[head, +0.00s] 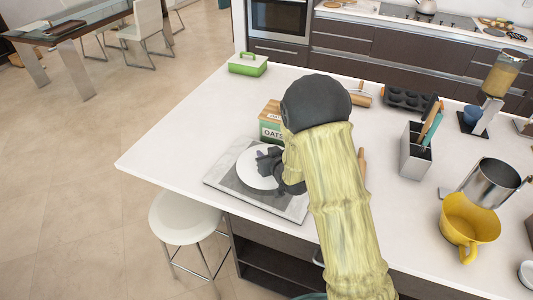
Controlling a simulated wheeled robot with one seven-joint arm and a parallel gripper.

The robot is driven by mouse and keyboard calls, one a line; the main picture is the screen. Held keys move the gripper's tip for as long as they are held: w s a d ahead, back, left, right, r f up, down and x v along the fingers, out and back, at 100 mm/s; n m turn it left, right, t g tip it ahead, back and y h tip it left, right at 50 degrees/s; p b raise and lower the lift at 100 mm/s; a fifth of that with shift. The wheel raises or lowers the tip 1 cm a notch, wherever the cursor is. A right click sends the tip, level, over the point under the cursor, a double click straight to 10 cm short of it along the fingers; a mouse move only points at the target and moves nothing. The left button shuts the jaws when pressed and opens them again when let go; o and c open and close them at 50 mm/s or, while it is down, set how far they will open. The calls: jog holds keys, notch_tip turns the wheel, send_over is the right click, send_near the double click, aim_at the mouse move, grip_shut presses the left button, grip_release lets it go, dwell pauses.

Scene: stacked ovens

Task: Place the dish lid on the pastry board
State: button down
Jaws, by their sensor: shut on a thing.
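The dish lid looks like a white round disc (252,175), in the head view left of centre. My gripper (267,160) is shut on it near its upper right part; the jaws and dark wrist hide that side of the lid. The pastry board is a grey, marble-like square slab (221,174) with a darker middle, lying near the island's front left edge. The lid is over the middle of the board. I cannot tell whether it touches the board or hangs just above it. My forearm covers the board's right side.
An oats box (271,124) stands just behind the board. A green lidded dish (248,64) is at the back left. A grey utensil holder (415,153) and a yellow pitcher (469,222) stand to the right. A white stool (185,217) is below the front edge. The counter's left part is clear.

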jog(key=shift+f+b, duration=0.25)
jog(key=shift+b, duration=0.1)
jog(key=shift+f+b, duration=0.35)
jog(key=shift+b, duration=0.05)
jog(key=c, duration=1.1)
grip_release()
jog(key=shift+c, duration=0.2)
jog(key=shift+r+p, duration=0.8)
jog(key=shift+p, duration=0.15)
jog(key=b+v, duration=0.3)
jog(key=v, duration=0.8)
jog(key=shift+s+d, duration=0.2)
jog(key=shift+s, duration=0.15)
jog(key=shift+d+r, duration=0.1)
